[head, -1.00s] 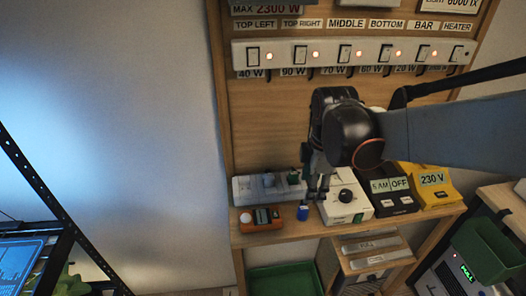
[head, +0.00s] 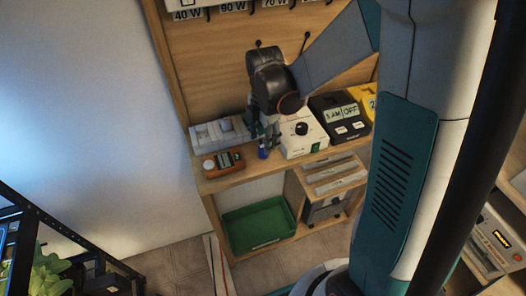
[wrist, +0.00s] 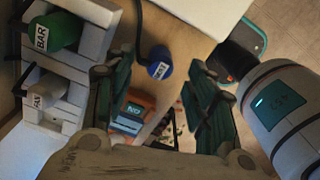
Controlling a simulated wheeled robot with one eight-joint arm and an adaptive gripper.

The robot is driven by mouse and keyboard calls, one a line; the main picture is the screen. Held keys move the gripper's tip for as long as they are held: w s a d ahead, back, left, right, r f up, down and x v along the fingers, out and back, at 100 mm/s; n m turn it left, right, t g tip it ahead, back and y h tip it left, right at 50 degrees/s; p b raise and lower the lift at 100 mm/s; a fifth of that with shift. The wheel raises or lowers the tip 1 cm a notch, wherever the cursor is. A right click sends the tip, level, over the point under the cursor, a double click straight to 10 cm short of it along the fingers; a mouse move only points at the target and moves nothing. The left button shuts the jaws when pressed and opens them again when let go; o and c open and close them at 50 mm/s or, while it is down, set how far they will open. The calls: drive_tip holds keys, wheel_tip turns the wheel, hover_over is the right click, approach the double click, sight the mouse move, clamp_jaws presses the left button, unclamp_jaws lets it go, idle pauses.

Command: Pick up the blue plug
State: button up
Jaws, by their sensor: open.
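The blue plug (head: 262,153) sits at the front of the wooden shelf, just below my gripper (head: 264,136) in the head view. In the wrist view the round blue plug (wrist: 160,70), with a pale label and a dark cable, shows between and slightly beyond the two open fingers of my gripper (wrist: 156,82). The fingers look empty. I cannot tell how far above the plug they are. A power strip (head: 220,132) stands to the left; in the wrist view it holds a green plug (wrist: 55,31) labelled BAR.
A white box with a black knob (head: 302,134) stands close right of the plug. An orange meter (head: 222,163) lies to its left. A dark timer (head: 341,115) stands farther right. A green tray (head: 258,228) is below the shelf (head: 203,183).

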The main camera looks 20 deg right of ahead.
drive_tip(key=shift+a+f+b, duration=0.1)
drive_tip(key=shift+f+b, duration=0.9)
drive_tip(key=shift+f, duration=1.7)
drive_tip(key=shift+c, duration=0.6)
drive_tip(key=c, duration=1.1)
